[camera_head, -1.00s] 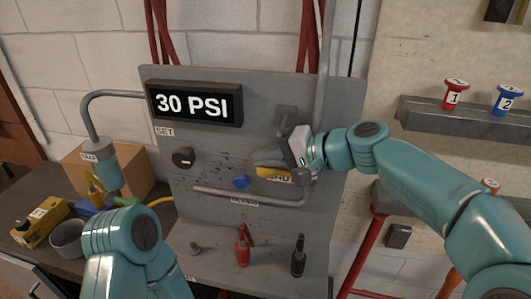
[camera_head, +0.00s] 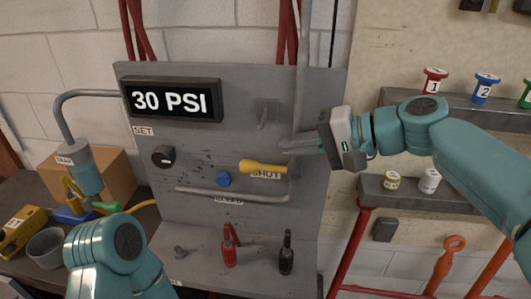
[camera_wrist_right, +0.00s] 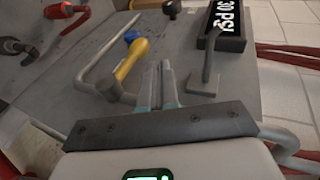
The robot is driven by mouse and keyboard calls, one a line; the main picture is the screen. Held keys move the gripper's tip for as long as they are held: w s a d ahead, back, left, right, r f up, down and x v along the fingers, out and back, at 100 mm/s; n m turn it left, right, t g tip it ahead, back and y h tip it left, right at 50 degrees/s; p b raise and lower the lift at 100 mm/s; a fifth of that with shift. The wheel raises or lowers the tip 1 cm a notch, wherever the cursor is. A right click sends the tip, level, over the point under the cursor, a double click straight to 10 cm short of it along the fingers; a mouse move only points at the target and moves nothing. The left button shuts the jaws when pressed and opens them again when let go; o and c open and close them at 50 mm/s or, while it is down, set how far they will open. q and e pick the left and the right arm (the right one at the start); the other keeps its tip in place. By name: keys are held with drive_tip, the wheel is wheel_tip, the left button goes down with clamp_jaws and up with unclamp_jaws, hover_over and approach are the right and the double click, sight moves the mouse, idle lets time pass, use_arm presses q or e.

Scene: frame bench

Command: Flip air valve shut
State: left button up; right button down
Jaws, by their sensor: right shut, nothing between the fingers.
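The air valve's yellow lever (camera_head: 262,167) lies level on the grey panel, pointing left from its pivot and partly over the SHUT label (camera_head: 266,175). It also shows in the right wrist view (camera_wrist_right: 131,59). My right gripper (camera_head: 284,146) is shut and empty, just above and right of the lever, apart from it as far as I can tell. Its closed fingers show in the right wrist view (camera_wrist_right: 165,72) beside the lever. My left arm shows at the lower left, but its gripper is not in view.
The panel (camera_head: 240,210) carries a 30 PSI display (camera_head: 170,100), a black SET knob (camera_head: 163,156), a blue knob (camera_head: 223,179), a grey lever (camera_head: 266,113) and a pipe. Red and black tools stand on its ledge. Shelves with numbered spools (camera_head: 486,87) are at right.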

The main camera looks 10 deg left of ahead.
drive_tip(key=v, duration=0.5)
drive_tip(key=shift+d+r, duration=0.15)
drive_tip(key=shift+d, duration=0.15)
drive_tip(key=shift+s+d, duration=0.1)
